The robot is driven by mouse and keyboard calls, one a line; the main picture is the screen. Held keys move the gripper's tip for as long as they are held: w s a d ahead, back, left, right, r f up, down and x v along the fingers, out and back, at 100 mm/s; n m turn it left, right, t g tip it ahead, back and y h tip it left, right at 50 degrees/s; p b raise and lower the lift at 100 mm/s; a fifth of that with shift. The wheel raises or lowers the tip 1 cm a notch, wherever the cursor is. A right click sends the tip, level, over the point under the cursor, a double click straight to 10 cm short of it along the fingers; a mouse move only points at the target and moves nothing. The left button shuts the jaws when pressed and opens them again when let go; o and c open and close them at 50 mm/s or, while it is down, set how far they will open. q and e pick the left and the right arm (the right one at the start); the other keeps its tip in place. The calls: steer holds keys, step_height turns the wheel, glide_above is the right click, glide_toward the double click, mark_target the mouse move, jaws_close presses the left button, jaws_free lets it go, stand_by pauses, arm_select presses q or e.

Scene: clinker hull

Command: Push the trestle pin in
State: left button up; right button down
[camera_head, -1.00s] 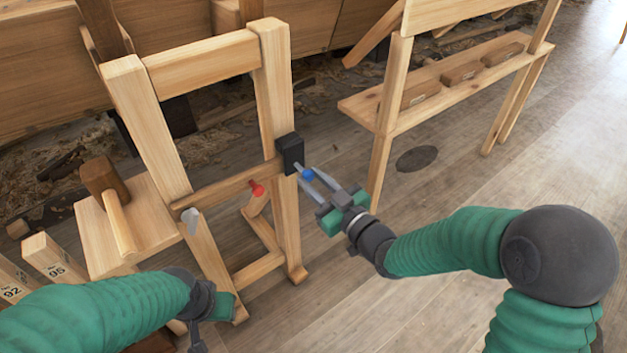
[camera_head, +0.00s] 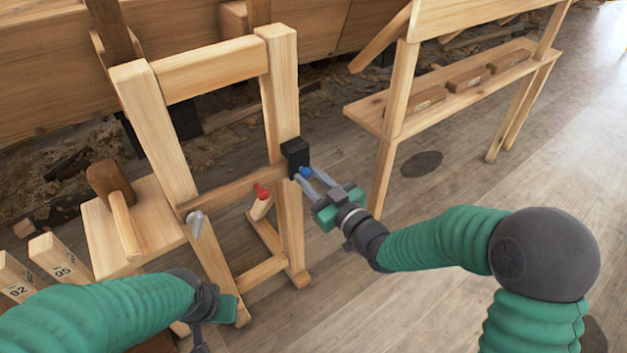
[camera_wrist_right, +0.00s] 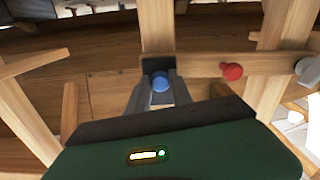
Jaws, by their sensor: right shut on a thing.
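The wooden trestle (camera_head: 284,95) stands upright with a crossbar (camera_head: 230,188) between its legs. A black block (camera_head: 295,152) sits on its right leg. A blue-headed pin (camera_head: 305,172) is at the block's near face; its shank is hidden. My right gripper (camera_head: 310,180) is shut on the blue pin head, which also shows between the fingers in the right wrist view (camera_wrist_right: 160,83). A red knob (camera_head: 262,191) and a grey knob (camera_head: 196,222) are on the crossbar. My left gripper (camera_head: 212,318) is low at the left, its fingers mostly hidden.
A mallet (camera_head: 122,212) lies on a wooden stand (camera_head: 150,215) at left. Numbered wood blocks (camera_head: 62,262) stand at the lower left. A bench with a shelf (camera_head: 437,108) holding several brown blocks stands at the back right. Floor at the right is open.

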steer(key=c, duration=1.1)
jaws_free()
steer(key=shift+s+d+p, duration=0.25)
steer(key=shift+s+p, duration=0.05)
steer(key=p+v, duration=1.1)
steer(key=v, duration=0.5)
steer(key=shift+f+p, duration=0.1)
steer(key=shift+p, duration=0.3)
